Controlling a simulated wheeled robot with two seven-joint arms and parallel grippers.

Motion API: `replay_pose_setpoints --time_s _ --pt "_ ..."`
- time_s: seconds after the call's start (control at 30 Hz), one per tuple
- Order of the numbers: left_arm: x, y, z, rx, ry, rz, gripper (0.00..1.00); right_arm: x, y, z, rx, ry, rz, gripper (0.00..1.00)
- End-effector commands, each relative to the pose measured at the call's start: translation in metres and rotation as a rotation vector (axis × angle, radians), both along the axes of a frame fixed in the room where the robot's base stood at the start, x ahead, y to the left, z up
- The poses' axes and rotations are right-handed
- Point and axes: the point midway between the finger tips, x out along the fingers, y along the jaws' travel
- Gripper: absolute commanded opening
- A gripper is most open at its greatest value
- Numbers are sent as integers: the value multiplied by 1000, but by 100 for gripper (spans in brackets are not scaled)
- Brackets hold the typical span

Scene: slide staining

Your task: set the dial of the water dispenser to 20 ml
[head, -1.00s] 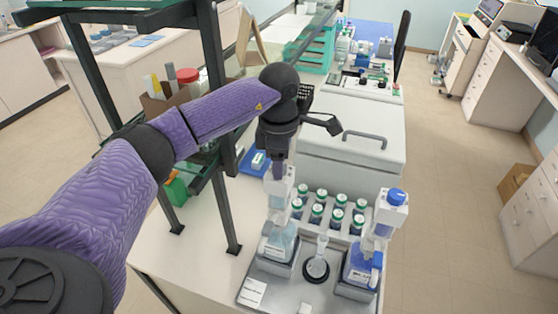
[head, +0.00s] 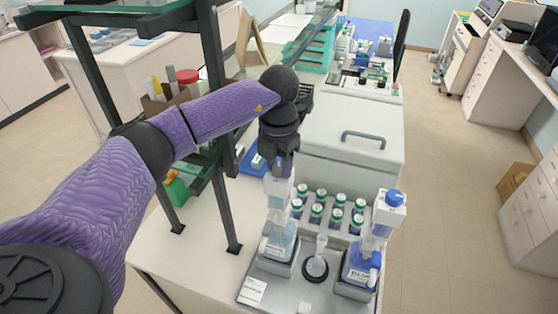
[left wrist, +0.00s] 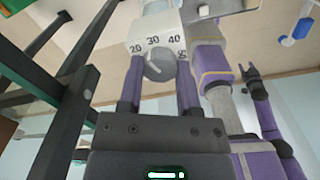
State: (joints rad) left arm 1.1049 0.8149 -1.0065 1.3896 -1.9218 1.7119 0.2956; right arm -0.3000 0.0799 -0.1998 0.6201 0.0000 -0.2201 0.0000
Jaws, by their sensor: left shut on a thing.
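The water dispenser (head: 279,190) stands on its clear bottle (head: 279,244) at the left of the grey tray. Its dial (left wrist: 158,66) shows in the left wrist view, below the printed marks 20, 30, 40 and 50. A pale pointer line on the dial slants to the upper left, roughly toward 20 to 30; I cannot read it exactly. My left gripper (head: 281,170) comes down on the dispenser from above, its purple fingers shut on the dial from both sides. My right gripper (left wrist: 250,72) shows small in the left wrist view, its fingers apart and empty.
A second dispenser with a blue cap (head: 395,198) stands at the tray's right. Several green-capped vials (head: 338,214) stand behind, and a small holder (head: 316,267) sits between the dispensers. A dark shelf frame (head: 226,205) stands close on the left.

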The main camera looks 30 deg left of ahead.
Motion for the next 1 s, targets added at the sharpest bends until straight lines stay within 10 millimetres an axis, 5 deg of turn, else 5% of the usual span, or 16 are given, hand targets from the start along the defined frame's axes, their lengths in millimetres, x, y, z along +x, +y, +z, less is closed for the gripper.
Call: replay_pose_setpoints --time_s 0.5,1.0 --pt "0 0 0 0 0 328 0 0 0 6 0 0 0 59" --pt "0 0 0 0 -1 398 0 0 0 7 0 0 0 59"
